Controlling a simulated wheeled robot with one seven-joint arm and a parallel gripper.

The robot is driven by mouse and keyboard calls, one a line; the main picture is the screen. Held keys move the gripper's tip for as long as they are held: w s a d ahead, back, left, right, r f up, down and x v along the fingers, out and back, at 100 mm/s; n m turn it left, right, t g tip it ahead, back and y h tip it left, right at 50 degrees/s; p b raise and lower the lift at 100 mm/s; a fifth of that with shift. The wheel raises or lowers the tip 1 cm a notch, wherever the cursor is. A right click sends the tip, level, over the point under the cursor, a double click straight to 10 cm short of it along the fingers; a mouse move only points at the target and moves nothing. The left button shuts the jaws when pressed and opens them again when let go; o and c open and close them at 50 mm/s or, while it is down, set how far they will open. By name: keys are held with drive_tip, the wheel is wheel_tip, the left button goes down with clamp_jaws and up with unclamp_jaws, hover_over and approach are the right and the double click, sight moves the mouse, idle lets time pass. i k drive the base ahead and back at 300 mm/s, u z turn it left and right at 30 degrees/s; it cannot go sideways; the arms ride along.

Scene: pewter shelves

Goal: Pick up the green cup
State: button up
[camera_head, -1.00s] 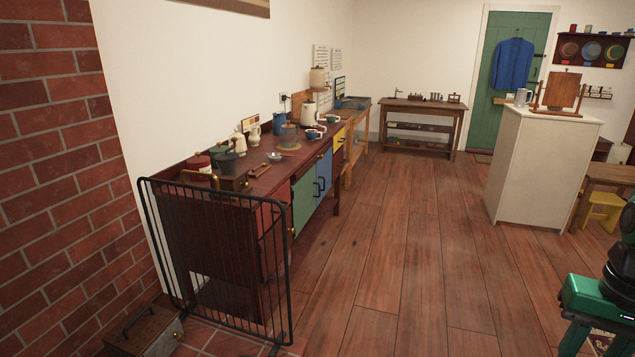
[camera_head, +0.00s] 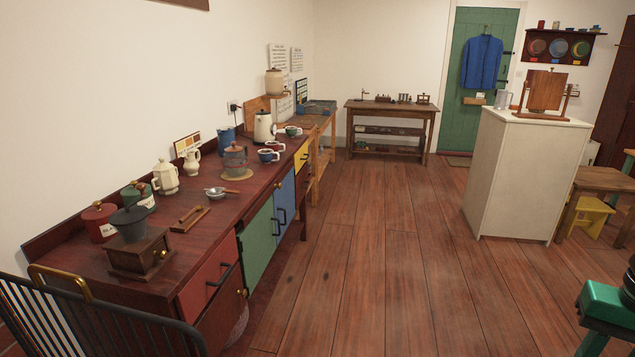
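A small cup that looks green (camera_head: 292,131) stands on the long dark red-brown counter (camera_head: 200,249), toward its far end. It is small in the picture, and its handle side is hard to make out. Two other small cups stand nearer: a dark blue one (camera_head: 267,156) and a reddish one (camera_head: 276,146) just behind it.
A pale kettle (camera_head: 263,127) stands left of the cups; a moka pot (camera_head: 236,158) stands nearer. A black metal guard (camera_head: 125,326) crosses the counter's near end. Open wooden floor (camera_head: 370,250) lies right of the counter. A white cabinet (camera_head: 522,180) stands farther right.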

sight(291, 132)
drive_tip(key=z, duration=0.05)
drive_tip(key=i, duration=2.35)
drive_tip(key=u, duration=0.45)
drive_tip(key=i, duration=1.55)
drive_tip(key=u, duration=0.25)
